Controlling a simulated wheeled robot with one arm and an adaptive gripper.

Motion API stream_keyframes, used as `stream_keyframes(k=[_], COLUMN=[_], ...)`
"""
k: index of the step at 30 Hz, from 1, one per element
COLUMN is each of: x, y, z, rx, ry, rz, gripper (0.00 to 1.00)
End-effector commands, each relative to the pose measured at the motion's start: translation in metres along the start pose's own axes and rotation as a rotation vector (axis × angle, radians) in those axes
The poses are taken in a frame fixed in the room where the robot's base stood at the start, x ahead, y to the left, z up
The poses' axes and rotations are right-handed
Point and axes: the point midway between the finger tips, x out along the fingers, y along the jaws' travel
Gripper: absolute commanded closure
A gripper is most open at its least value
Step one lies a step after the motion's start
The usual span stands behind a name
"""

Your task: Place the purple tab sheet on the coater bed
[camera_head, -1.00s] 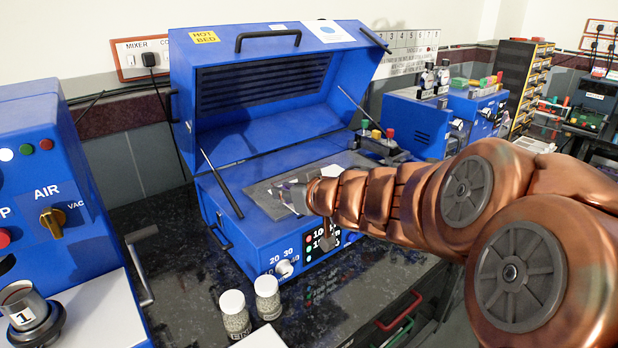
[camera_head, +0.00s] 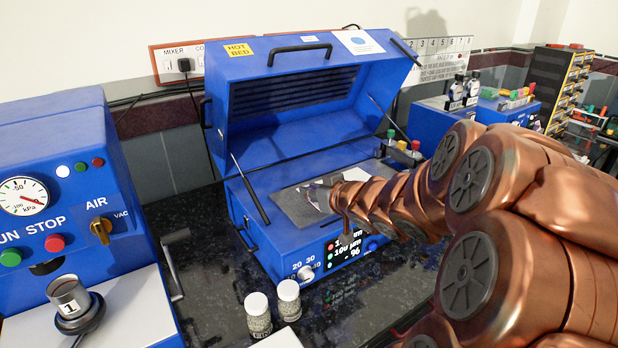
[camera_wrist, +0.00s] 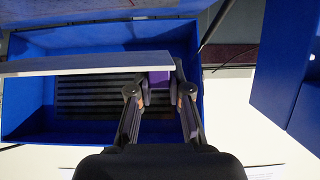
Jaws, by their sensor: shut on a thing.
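The blue coater (camera_head: 285,243) stands with its lid (camera_head: 300,85) raised. Its flat grey coater bed (camera_head: 292,207) is exposed in the head view. My gripper (camera_head: 318,196) is over the bed, near its middle; the gap below it cannot be judged. In the wrist view my gripper (camera_wrist: 160,88) is shut on the purple tab (camera_wrist: 159,79) of the sheet. The pale sheet (camera_wrist: 85,64) shows nearly edge-on there, reaching left from the fingers, with the vented lid interior behind it. In the head view the sheet is hard to make out beside the fingers.
Two lidded jars (camera_head: 259,312) stand in front of the coater. A blue vacuum unit (camera_head: 60,190) with a gauge is at left. Small bottles with coloured caps (camera_head: 402,148) stand close to the coater's right side.

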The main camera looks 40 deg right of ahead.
Motion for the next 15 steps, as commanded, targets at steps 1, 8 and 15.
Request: stream_keyframes(k=[1, 8, 15], x=[0.002, 0.019, 0.046], y=[0.002, 0.013, 0.03], z=[-0.005, -0.009, -0.014], rx=[0.002, 0.002, -0.001], ry=[-0.004, -0.004, -0.001], rz=[-0.003, -0.002, -0.001], gripper=[1.0, 1.0, 1.0])
